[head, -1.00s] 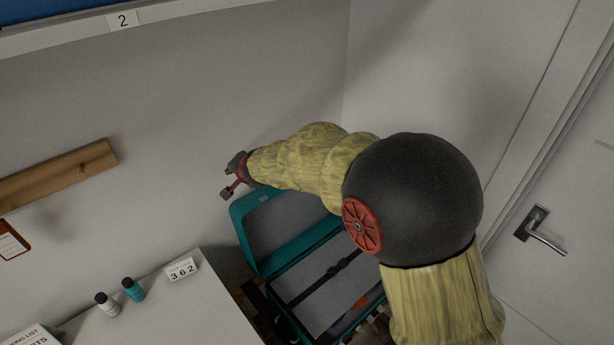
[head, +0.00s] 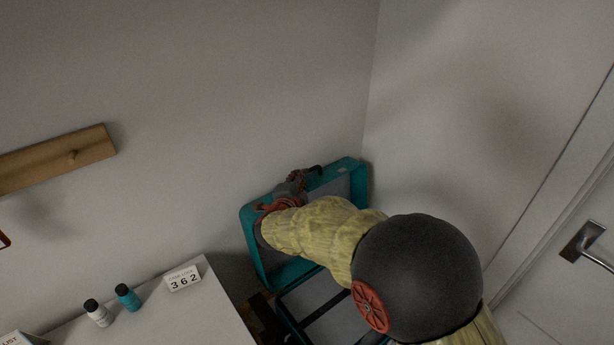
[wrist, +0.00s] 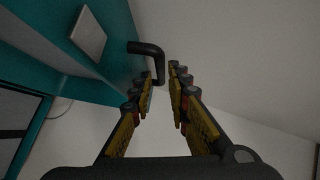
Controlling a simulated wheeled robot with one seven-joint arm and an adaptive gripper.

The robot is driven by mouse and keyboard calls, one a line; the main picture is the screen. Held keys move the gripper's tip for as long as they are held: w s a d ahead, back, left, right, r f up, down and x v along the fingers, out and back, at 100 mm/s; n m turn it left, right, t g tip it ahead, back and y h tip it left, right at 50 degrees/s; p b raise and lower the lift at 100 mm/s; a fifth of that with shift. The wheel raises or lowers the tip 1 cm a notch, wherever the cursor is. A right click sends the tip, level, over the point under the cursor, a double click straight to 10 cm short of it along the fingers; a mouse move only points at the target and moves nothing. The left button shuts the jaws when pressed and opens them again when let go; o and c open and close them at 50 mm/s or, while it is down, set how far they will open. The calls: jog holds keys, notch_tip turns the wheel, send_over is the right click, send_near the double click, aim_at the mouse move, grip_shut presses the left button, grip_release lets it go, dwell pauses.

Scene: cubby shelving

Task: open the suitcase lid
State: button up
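The teal suitcase stands open in the corner in the head view. Its lid (head: 256,262) is raised and leans back near the wall, grey inside facing out. Its base (head: 290,318) lies below, mostly hidden by my arm. My gripper (head: 306,172) is at the lid's upper edge. In the wrist view the lid (wrist: 108,58) is at upper left, with a pale tag (wrist: 88,32) on its teal face. A black bent handle (wrist: 146,48) sticks out from it. My gripper's fingers (wrist: 162,75) are apart, with the handle's end close by the left fingertip.
A white counter (head: 205,315) at lower left bears a number card (head: 183,278), a teal bottle (head: 128,297) and a white bottle (head: 98,313). A wooden peg rail (head: 50,160) is on the wall. A door with a lever handle (head: 582,242) is at right.

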jog(key=b+x, duration=0.1)
jog(key=x, duration=0.4)
jog(key=shift+s+f, duration=0.1)
grip_shut()
dwell(0.7)
